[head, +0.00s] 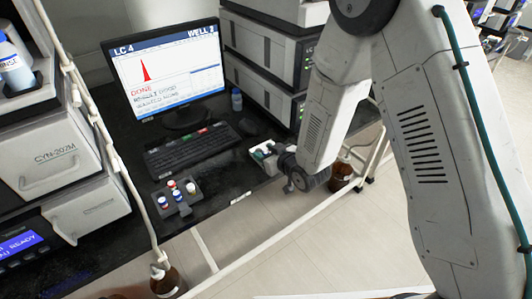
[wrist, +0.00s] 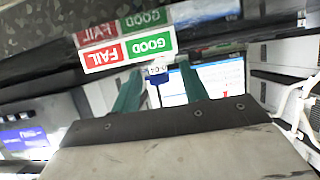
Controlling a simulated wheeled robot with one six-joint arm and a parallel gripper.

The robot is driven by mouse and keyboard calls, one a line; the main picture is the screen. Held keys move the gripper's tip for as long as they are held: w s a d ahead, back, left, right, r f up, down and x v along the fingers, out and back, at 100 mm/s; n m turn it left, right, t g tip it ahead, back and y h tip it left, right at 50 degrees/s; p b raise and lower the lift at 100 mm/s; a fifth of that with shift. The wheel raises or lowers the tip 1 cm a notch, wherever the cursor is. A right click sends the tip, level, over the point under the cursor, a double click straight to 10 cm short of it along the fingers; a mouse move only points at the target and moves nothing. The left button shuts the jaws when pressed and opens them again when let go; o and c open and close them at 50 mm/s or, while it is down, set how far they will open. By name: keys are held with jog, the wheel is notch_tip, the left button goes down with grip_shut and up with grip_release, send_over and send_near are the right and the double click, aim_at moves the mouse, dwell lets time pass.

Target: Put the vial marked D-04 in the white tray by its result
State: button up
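The vial marked D-04 (wrist: 157,72), with a blue cap, shows between the teal fingers in the wrist view, which looks upside down. Gaps show on both sides of it. Its far end is hidden behind the white tray's (wrist: 127,51) wall, at the green GOOD label (wrist: 150,46); a red FAIL label (wrist: 102,56) is beside it. My gripper (wrist: 161,68) is open around the vial. In the head view, my gripper (head: 270,153) is over the white tray (head: 253,152), partly covering it. The monitor (head: 168,68) reads LC 4, WELL 3, DONE, and a blurred result line ending in GOOD.
A dark rack (head: 177,198) with several red-, blue- and white-capped vials stands left of the tray. The keyboard (head: 190,150) lies behind the rack. Instrument stacks flank the monitor. A brown bottle (head: 341,176) stands beyond the bench edge at right.

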jog(key=v, duration=0.8)
jog(key=s+d+f+g+h, duration=0.3)
jog(key=s+d+f+g, duration=0.1)
jog(key=f, duration=0.3)
jog(key=s+d+r+m+g+h, duration=0.2)
jog(key=s+d+r+g+h, duration=0.15)
jog(key=d, duration=0.25)
jog(key=s+d+r+m, duration=0.1)
jog(key=s+d+r, duration=0.2)
jog(key=s+r, duration=0.4)
jog(key=s+d+r+m+g, duration=0.1)
jog(key=s+d+r+m, duration=0.1)
jog(key=s+d+r, duration=0.2)
jog(key=s+d+r+m+g, duration=0.1)
jog(key=s+d+r, duration=0.2)
jog(key=s+r, duration=0.7)
notch_tip(320, 180, up, 8)
jog(key=shift+d+r+m+h, duration=0.2)
jog(key=shift+d+m+h, duration=0.2)
jog(key=shift+h, duration=0.05)
